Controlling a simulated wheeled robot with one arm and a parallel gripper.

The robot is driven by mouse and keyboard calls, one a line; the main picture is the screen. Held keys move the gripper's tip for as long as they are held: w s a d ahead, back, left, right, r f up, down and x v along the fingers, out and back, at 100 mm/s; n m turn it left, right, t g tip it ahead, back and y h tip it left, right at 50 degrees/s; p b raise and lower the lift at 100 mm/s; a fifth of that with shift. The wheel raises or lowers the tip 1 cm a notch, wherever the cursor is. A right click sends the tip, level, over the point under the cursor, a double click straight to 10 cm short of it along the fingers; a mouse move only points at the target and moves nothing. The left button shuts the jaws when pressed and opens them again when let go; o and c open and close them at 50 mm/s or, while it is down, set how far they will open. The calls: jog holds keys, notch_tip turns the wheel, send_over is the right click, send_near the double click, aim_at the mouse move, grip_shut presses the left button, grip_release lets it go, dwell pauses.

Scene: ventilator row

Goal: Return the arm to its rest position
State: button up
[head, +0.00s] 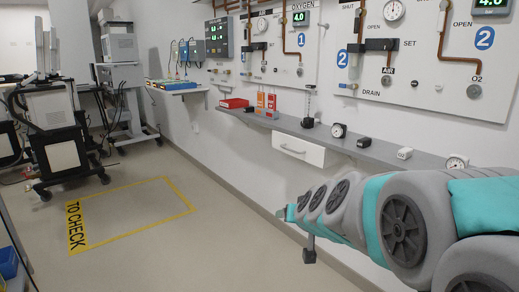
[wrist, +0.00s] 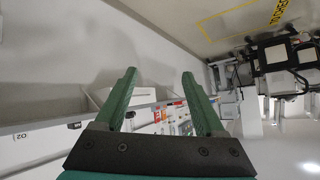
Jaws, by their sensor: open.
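My arm (head: 400,220) reaches in from the lower right of the head view, in front of the wall and below the grey shelf. My gripper (wrist: 159,73) shows in the wrist view with its two green fingers wide apart. Nothing is between the fingers. In the head view the arm's far end is small and partly hidden by its own links, so the fingers are not clear there.
The grey shelf (head: 345,146) holds gauges, small blocks and a red box (head: 234,103). A white drawer (head: 298,149) hangs under it. Wheeled ventilators (head: 55,120) stand at left. The floor square marked TO CHECK (head: 135,212) is empty.

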jog(key=s+a+f+n+g, duration=0.1)
jog(key=s+f+g, duration=0.2)
jog(key=s, duration=0.5)
jog(key=s+f+g, duration=0.2)
jog(key=s+f, duration=0.2)
jog(key=s, duration=0.4)
jog(key=s+d+f+g, duration=0.1)
jog(key=s+d+g, duration=0.1)
jog(key=s, duration=0.5)
jog(key=s+d+f+g+h, duration=0.1)
jog(key=s+d+g, duration=0.2)
jog(key=s, duration=0.5)
jog(key=s+d+f+g, duration=0.2)
jog(key=s, duration=0.6)
jog(key=shift+d+h, duration=0.3)
jog(key=shift+h, duration=0.1)
